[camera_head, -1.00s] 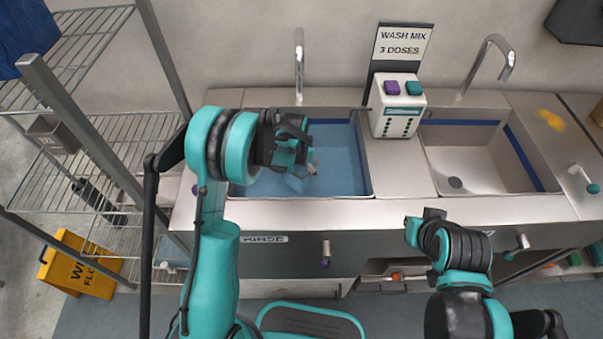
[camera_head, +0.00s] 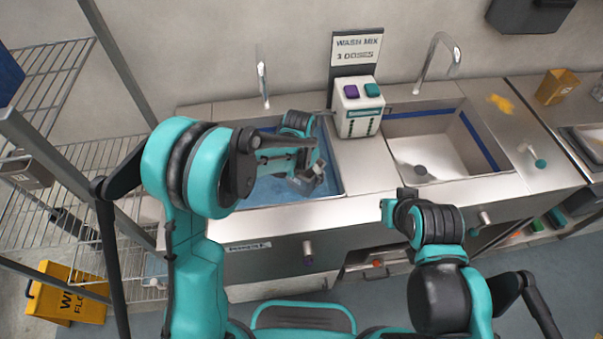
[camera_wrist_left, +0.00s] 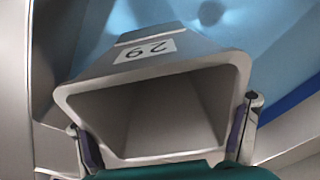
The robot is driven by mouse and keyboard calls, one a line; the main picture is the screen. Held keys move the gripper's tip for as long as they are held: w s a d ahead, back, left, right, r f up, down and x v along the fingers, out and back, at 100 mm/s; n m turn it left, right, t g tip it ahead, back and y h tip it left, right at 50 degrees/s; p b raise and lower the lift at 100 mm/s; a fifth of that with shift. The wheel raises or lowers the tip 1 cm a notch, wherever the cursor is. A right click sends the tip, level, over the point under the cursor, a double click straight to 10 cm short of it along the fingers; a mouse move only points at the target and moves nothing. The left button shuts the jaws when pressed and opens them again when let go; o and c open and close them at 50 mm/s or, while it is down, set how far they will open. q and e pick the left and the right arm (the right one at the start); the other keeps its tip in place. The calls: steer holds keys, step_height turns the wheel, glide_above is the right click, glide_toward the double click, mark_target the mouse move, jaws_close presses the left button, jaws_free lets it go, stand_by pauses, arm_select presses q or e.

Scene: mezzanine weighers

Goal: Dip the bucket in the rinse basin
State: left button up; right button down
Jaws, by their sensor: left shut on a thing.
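The bucket (camera_wrist_left: 150,110) is grey with a white label reading 29, upside down in the left wrist view. Its open mouth faces that camera. My left gripper (camera_wrist_left: 164,140) is shut on it, one finger at each side of the rim. In the head view my left gripper (camera_head: 303,172) is over the rinse basin (camera_head: 345,178), which holds blue water, and the bucket is mostly hidden. I cannot tell whether the bucket touches the water. My right wrist (camera_head: 435,222) is in front of the counter; its fingers do not show clearly.
A WASH MIX dispenser (camera_head: 358,108) stands between the basins. A second, empty basin (camera_head: 425,148) is to the right. Faucets (camera_head: 262,78) rise behind the basins. A wire shelf (camera_head: 60,150) and a yellow floor sign (camera_head: 70,290) stand at the left.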

arm_select(q)
step_height(320, 180, up, 13)
steer(key=p, duration=0.8)
steer(key=shift+r, duration=0.15)
stand_by(1.4)
